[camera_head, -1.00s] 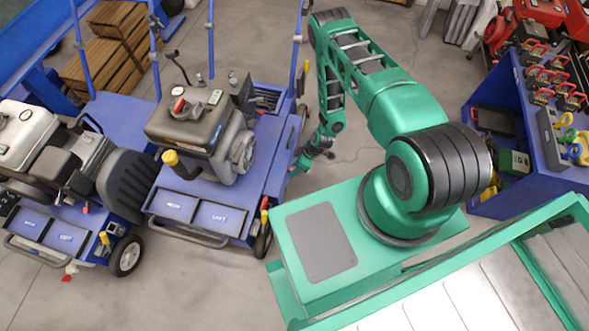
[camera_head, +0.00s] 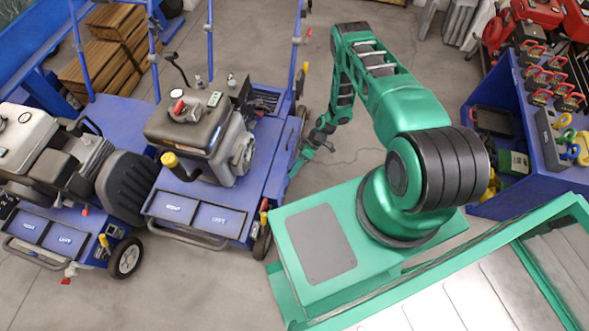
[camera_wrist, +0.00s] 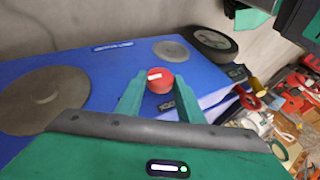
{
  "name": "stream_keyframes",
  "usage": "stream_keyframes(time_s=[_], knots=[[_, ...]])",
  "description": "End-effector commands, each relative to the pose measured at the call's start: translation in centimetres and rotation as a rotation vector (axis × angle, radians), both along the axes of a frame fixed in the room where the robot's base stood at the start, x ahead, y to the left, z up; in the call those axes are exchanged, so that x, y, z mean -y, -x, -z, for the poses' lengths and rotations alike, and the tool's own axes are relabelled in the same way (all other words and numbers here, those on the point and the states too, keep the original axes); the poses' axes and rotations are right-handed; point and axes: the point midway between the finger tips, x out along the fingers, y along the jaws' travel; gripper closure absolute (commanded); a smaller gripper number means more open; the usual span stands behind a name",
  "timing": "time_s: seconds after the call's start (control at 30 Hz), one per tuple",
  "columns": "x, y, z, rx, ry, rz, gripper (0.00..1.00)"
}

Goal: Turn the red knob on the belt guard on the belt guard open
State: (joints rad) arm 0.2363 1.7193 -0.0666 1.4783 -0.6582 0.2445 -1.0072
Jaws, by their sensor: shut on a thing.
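The red knob (camera_wrist: 158,80) shows in the wrist view with a pale bar mark across its top. It sits on the blue belt guard (camera_wrist: 105,75), near a small dark label partly hidden by a finger. My gripper (camera_wrist: 159,88) is shut on the knob, with one green finger on each side of it. In the head view my gripper (camera_head: 300,165) is small, at the right side of the blue aerator machine (camera_head: 212,205). The knob cannot be made out there.
On the guard are a large grey disc (camera_wrist: 42,100) and a smaller one (camera_wrist: 171,50). A black wheel (camera_wrist: 213,42) lies beyond. A second machine (camera_head: 60,150) stands at left and a blue tool bench (camera_head: 555,180) at right. Grey floor lies between.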

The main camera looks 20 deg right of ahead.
Motion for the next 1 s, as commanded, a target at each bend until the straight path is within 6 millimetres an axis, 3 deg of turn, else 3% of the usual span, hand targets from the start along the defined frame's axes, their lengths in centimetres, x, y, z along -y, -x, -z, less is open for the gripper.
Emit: stream_keyframes(time_s=[0.2, 0.23, 0.3, 0.67, 1.0], knots=[[0.3, -0.3, 0.0, 0.006, 0.005, 0.003, 0.88], [0.3, -0.3, 0.0, 0.006, 0.006, 0.003, 0.64], [0.2, -0.3, 0.0, 0.006, 0.005, 0.003, 0.48], [0.3, -0.2, -0.2, 0.004, 0.003, 0.001, 0.48], [3.4, -1.2, -4.3, 0.004, 0.004, 0.004, 0.48]])
